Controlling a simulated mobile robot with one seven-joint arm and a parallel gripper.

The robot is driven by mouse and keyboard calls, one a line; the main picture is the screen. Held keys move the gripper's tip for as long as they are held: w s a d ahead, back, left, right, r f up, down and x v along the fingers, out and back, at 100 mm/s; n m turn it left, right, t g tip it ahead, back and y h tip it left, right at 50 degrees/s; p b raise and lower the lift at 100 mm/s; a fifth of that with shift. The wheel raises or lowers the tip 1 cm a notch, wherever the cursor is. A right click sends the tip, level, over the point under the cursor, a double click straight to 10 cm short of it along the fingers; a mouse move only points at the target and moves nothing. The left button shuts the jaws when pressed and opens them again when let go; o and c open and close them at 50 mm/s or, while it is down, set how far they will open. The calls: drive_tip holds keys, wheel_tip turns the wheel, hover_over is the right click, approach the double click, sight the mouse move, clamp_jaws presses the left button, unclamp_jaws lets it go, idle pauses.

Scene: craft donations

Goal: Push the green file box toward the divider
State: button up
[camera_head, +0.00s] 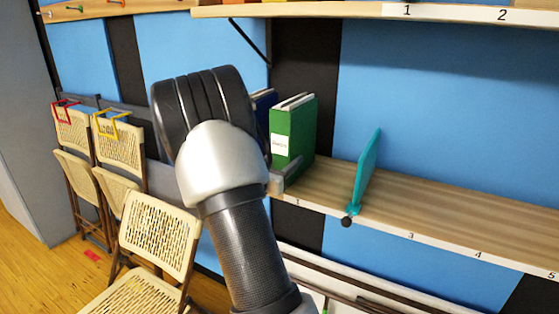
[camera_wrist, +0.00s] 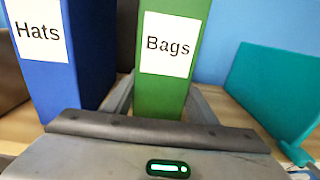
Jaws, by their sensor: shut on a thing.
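The green file box (camera_head: 303,130), labelled "Bags", stands upright on the wooden shelf; it also shows in the wrist view (camera_wrist: 160,95). My gripper (camera_wrist: 163,104) has one finger on each side of it and is shut on its lower part. In the head view one finger of my gripper (camera_head: 290,176) shows low beside the box, and my arm hides the rest. The teal divider (camera_head: 366,168) stands on the shelf to the right, with a clear gap between it and the green box. It also shows at right in the wrist view (camera_wrist: 272,88).
A blue file box (camera_wrist: 90,60) labelled "Hats" stands close left of the green one. The numbered shelf (camera_head: 450,215) is bare right of the divider. An upper shelf (camera_head: 320,11) runs above. Folding chairs (camera_head: 155,235) stand at lower left.

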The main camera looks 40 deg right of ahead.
drive_tip(key=shift+s+d+b, duration=0.75)
drive_tip(key=shift+s+d, duration=0.25)
drive_tip(key=shift+s, duration=1.4)
drive_tip(key=shift+s+d+b, duration=0.7)
drive_tip(key=shift+s+d, duration=0.25)
drive_tip(key=shift+s, duration=1.4)
drive_tip(key=shift+s+d+b, duration=0.75)
drive_tip(key=shift+s+d, duration=0.25)
drive_tip(key=shift+s, duration=1.4)
drive_tip(key=o, duration=1)
